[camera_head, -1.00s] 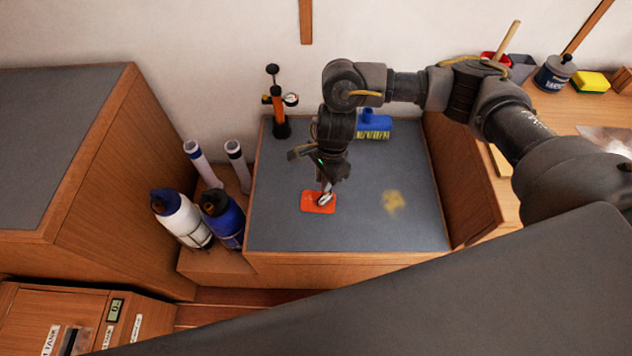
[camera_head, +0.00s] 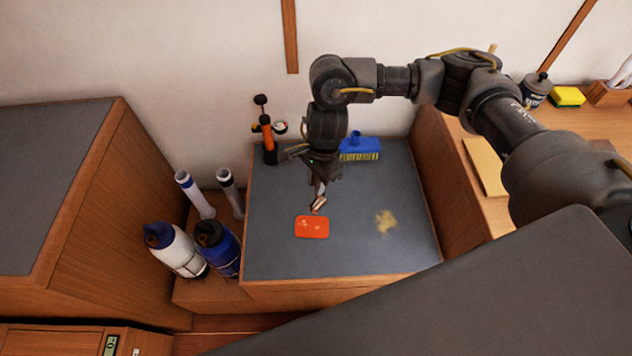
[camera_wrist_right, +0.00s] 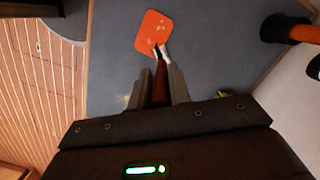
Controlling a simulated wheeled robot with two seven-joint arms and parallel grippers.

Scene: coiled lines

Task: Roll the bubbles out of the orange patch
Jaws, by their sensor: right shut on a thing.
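The orange patch (camera_head: 312,226) lies flat on the grey top of a low wooden box. Several pale spots, like bubbles, show on it. My right gripper (camera_head: 319,184) is above the box, just behind the patch, pointing down. It is shut on a small roller (camera_head: 319,203) with a dark red handle and a pale metal end. In the right wrist view the roller (camera_wrist_right: 163,52) points at the near edge of the patch (camera_wrist_right: 153,33), between the fingers of the gripper (camera_wrist_right: 160,82). The roller seems just off the patch; whether it touches the surface I cannot tell. My left gripper is out of view.
A yellowish smudge (camera_head: 385,221) marks the grey top (camera_head: 370,260) right of the patch. A blue brush (camera_head: 360,147) and an orange pump (camera_head: 268,138) stand at the back. White (camera_head: 176,250) and blue (camera_head: 217,247) bottles and two tubes stand at the left.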

